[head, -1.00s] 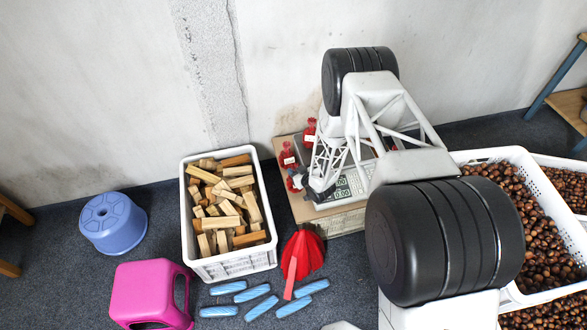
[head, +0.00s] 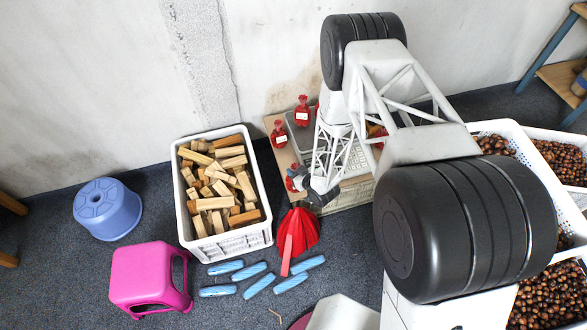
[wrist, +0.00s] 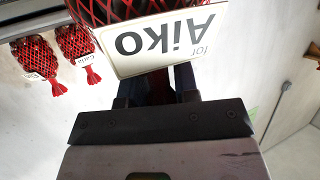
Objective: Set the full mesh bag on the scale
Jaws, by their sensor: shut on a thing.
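My gripper (head: 305,184) is shut on a full red mesh bag (head: 293,183) near the front left of the low platform. In the wrist view the held red mesh bag (wrist: 150,10) sits close against the fingers, with a white label reading "for Aiko" upside down. In the head view the arm hides much of it. The pale scale (head: 361,164) is on the platform behind my forearm; its display is hidden. The bag appears in front left of the scale; whether it touches anything below is unclear.
Two labelled red bags (head: 303,112) (head: 279,134) stand at the platform's back left. A crate of wood blocks (head: 264,236) stands left of the platform (head: 345,198). A red pleated object (head: 300,236) lies in front. Chestnut crates (head: 508,130) stand right.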

